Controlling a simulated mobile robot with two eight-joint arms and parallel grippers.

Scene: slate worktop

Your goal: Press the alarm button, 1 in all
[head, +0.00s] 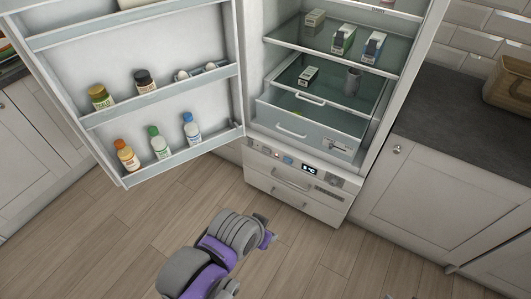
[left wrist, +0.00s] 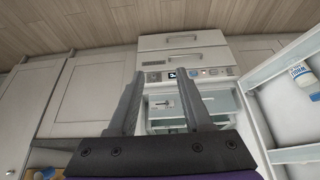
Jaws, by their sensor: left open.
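The control panel (head: 300,166) is a pale strip under the open fridge compartment. It has a lit display (head: 309,170), a blue button (head: 288,160), a small reddish button (head: 276,153) and other small controls. I cannot read which one is the alarm button. In the left wrist view the panel (left wrist: 168,76) appears upside down beyond the fingers. My left gripper (head: 266,231) is in front of and below the panel, apart from it. Its two dark fingers (left wrist: 161,70) are spread with nothing between them. My right gripper is not seen.
The fridge door (head: 185,45) stands open at the left with bottles on its shelves. Cartons stand on the shelves above the clear drawer (head: 290,131). Closed drawers (head: 288,187) lie under the panel. A dark worktop (head: 440,115) is at the right. The wooden floor is clear.

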